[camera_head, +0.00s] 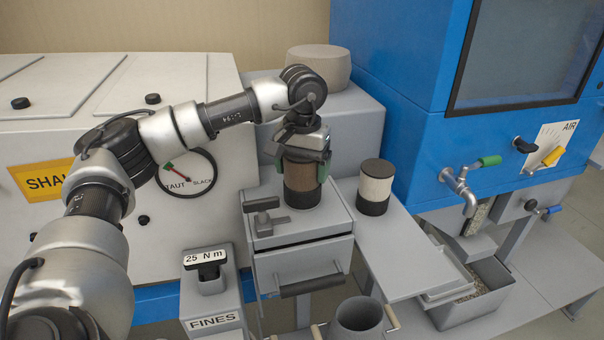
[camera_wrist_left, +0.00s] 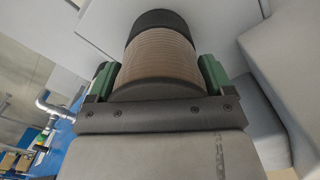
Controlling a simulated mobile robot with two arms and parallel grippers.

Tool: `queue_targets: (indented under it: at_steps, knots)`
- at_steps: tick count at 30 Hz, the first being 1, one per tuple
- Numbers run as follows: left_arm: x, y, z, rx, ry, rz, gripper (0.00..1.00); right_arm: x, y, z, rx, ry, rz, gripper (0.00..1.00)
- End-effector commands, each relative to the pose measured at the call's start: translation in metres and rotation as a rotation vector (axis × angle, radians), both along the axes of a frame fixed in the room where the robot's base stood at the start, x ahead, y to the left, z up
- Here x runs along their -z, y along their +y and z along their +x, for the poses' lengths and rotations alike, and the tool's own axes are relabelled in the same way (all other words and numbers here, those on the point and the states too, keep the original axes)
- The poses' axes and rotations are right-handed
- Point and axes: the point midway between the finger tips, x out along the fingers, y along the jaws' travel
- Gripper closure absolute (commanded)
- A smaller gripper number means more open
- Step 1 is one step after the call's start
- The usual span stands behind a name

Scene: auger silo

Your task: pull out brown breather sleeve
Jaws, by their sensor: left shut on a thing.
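The brown breather sleeve (camera_head: 304,178) stands upright on a grey box with a drawer, just right of the white cabinet. Its side is ribbed brown with a black band at the bottom. My left gripper (camera_head: 306,166) comes from above and is shut on it, with green pads on both sides. In the left wrist view, the brown sleeve (camera_wrist_left: 158,60) sits between the two green pads (camera_wrist_left: 158,78), its black end away from the gripper. I cannot tell whether its lower end is seated in the box or lifted clear. My right gripper is not in view.
A cream sleeve with black ends (camera_head: 375,187) stands on the grey shelf to the right. A grey handle (camera_head: 267,220) sits on the box top in front. An open grey cup (camera_head: 358,322) is at the front. The blue machine (camera_head: 430,150) with taps stands right.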

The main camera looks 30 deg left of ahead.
Motion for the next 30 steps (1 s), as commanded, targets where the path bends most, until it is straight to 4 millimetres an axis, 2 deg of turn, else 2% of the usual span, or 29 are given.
queue_targets:
  at_steps: [1, 30]
  knots:
    - [0.008, -0.002, -0.003, 0.006, 0.021, 0.003, 0.47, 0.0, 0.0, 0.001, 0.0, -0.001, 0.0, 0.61]
    - [-0.01, 0.0, -0.001, 0.002, 0.011, 0.002, 0.47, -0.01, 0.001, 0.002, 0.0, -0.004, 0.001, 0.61]
